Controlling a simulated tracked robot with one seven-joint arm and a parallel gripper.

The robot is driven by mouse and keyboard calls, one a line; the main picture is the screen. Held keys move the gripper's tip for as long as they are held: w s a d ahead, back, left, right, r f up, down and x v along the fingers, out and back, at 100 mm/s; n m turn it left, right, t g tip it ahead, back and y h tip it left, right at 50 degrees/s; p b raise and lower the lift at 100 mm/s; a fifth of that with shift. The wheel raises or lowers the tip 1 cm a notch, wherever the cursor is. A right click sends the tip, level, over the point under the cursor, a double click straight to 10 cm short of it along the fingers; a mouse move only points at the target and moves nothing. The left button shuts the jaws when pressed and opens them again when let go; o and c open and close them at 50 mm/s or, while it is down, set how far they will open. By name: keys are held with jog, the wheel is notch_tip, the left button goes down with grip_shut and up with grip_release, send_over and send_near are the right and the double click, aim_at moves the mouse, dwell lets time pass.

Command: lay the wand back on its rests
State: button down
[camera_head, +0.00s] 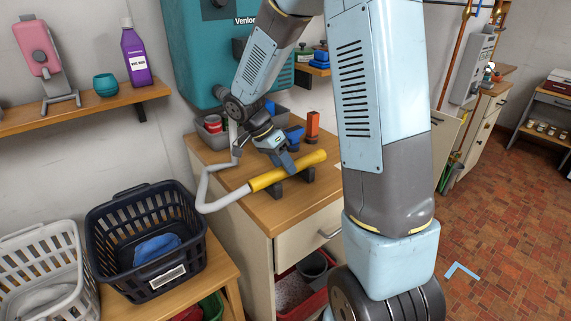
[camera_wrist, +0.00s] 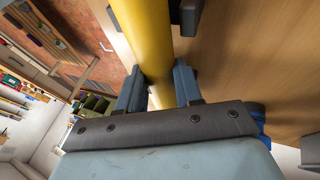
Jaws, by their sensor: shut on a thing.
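The wand is a yellow tube (camera_head: 288,170) with a grey hose (camera_head: 222,198) on its left end, over the wooden cabinet top (camera_head: 270,215). Dark rests (camera_head: 306,174) show under it; I cannot tell whether it touches them. My gripper (camera_head: 287,167) comes down from above and is shut on the wand near its middle. In the wrist view the wand (camera_wrist: 146,35) runs between my two fingers (camera_wrist: 160,90), with a dark block, likely a rest (camera_wrist: 190,15), beside it. My gripper hides part of the wand.
A grey bin (camera_head: 222,140) with a red tin and an upright orange block (camera_head: 313,125) stand behind on the cabinet top. A dark basket (camera_head: 130,215) and a white basket (camera_head: 40,265) are at left. The cabinet top's front is clear.

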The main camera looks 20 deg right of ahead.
jog(key=c, duration=0.7)
grip_release()
jog(key=shift+o, duration=0.2)
jog(key=v, duration=1.3)
jog(key=s+d+r+n+t+y, duration=0.1)
jog(key=s+d+r+n+t, duration=0.1)
jog(key=s, duration=0.5)
jog(key=s+d+r+n+t+y, duration=0.2)
jog(key=s+r+n+t, duration=0.1)
jog(key=s+n, duration=0.4)
jog(key=s+d+r+n+t+y, duration=0.2)
jog(key=s+r+n+t, duration=0.1)
jog(key=s, duration=0.6)
jog(key=shift+r+n, duration=0.55)
jog(key=shift+n, duration=0.25)
jog(key=shift+s, duration=0.1)
